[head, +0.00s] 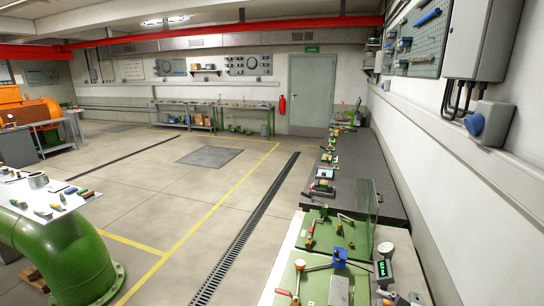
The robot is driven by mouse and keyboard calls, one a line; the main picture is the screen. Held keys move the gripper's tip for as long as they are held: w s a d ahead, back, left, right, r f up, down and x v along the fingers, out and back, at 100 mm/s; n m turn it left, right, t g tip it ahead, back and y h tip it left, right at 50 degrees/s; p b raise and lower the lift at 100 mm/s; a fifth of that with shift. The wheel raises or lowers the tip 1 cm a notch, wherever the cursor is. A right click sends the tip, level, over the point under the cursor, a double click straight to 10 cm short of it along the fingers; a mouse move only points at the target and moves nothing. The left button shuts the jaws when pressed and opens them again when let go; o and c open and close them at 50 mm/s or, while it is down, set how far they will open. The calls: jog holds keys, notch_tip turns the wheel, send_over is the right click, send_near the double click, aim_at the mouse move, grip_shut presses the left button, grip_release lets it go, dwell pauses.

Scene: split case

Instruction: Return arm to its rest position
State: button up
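My arm and my gripper do not show in the head view, so their pose and whether the gripper holds anything cannot be seen. The near workbench (290,240) at the bottom right bears green fixture plates with red-tipped levers. A blue part (340,257) sits on the nearer green plate, with a grey block (339,290) in front of it. A round white dial gauge (386,250) and a dark device with a green display (383,270) stand to the right of it.
A clear upright panel (360,205) stands on the near bench. A long dark bench (382,195) with small items runs along the right wall. A green pipe (60,255) stands at the left under a white tabletop (90,203) with tools. The floor between is open.

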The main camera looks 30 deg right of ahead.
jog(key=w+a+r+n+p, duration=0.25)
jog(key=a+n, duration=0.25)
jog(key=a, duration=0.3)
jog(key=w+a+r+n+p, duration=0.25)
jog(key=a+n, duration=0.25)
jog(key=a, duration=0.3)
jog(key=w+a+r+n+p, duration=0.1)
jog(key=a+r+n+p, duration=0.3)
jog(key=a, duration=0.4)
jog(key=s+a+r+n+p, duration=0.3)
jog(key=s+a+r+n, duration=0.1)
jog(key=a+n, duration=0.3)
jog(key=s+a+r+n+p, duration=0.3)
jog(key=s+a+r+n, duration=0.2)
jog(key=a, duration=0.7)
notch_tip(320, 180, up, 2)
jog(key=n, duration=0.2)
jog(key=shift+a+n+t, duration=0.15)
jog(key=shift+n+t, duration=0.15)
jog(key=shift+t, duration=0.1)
